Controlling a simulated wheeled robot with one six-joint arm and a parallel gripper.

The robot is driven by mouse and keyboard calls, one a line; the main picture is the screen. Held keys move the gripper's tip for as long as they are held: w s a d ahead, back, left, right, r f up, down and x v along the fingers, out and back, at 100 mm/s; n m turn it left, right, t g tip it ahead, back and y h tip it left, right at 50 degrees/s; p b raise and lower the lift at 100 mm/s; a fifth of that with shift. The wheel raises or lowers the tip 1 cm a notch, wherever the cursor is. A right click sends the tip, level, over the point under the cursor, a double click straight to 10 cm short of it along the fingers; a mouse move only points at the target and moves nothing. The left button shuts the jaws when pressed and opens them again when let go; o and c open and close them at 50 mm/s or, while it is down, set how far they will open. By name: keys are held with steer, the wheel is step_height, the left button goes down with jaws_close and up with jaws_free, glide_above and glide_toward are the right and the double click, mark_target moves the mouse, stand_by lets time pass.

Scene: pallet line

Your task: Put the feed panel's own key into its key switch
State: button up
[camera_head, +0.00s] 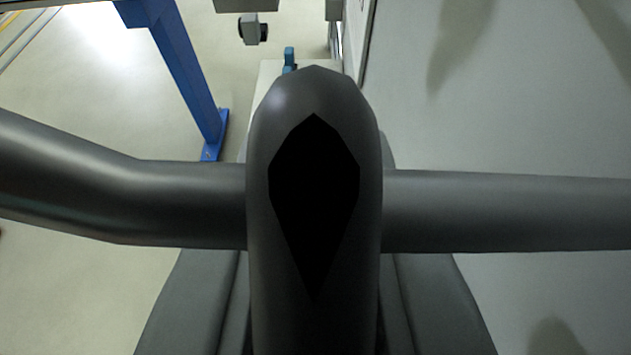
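I cannot make out the feed panel, its key or the key switch in this view. Large dark grey rounded parts, which look like my own body, fill the middle and hide much of what lies behind them. No gripper fingertips can be made out, so I cannot see whether my gripper holds anything.
A blue post (184,75) with a foot on the pale floor (75,110) stands at upper left. A pale surface (268,72) with a small blue object (289,56) lies behind the dark parts. A small white and black device (251,30) is above it. A grey wall-like surface (540,110) fills the right.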

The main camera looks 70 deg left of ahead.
jaws_close()
steer(key=o, duration=0.6)
jaws_free()
steer(key=shift+c, duration=0.2)
steer(key=v, duration=1.7)
steer(key=s+d+f+m+t+h, duration=0.3)
steer(key=s+d, duration=0.3)
steer(key=d, duration=0.2)
steer(key=s+d+f+m+t+h, duration=0.4)
steer(key=s+d, duration=0.3)
steer(key=d, duration=0.2)
steer(key=s+d+f+m+t+h, duration=0.4)
steer(key=s+d+m+h, duration=0.1)
steer(key=d, duration=0.3)
steer(key=shift+s+d+f+m+t, duration=0.2)
steer(key=shift+s+m+t, duration=0.2)
steer(key=shift+s+m, duration=0.35)
steer(key=shift+s+d+f+h, duration=0.1)
steer(key=shift+s+h, duration=0.3)
steer(key=shift+s, duration=0.05)
steer(key=shift+c, duration=0.2)
